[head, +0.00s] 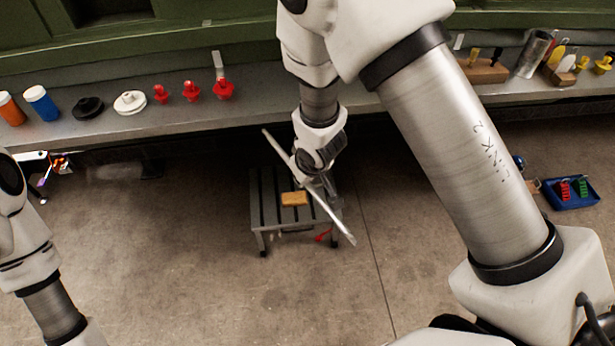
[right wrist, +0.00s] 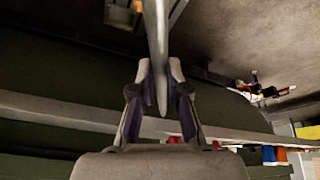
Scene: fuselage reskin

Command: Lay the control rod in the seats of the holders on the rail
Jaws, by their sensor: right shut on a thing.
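The control rod (head: 335,222) is a thin pale bar, slanting from upper left to lower right above a small slatted stool in the head view. My right gripper (head: 318,182) is shut on it near its middle, partly hidden by my wrist. In the right wrist view the rod (right wrist: 156,35) runs between the two fingers of the gripper (right wrist: 160,82), with one end pointing toward the palm.
The grey slatted stool (head: 262,215) stands on the floor and carries a tan block (head: 294,199). A long shelf (head: 200,116) behind holds bottles, red knobs and tools. A blue tray (head: 572,194) lies at the right. Open concrete floor surrounds the stool.

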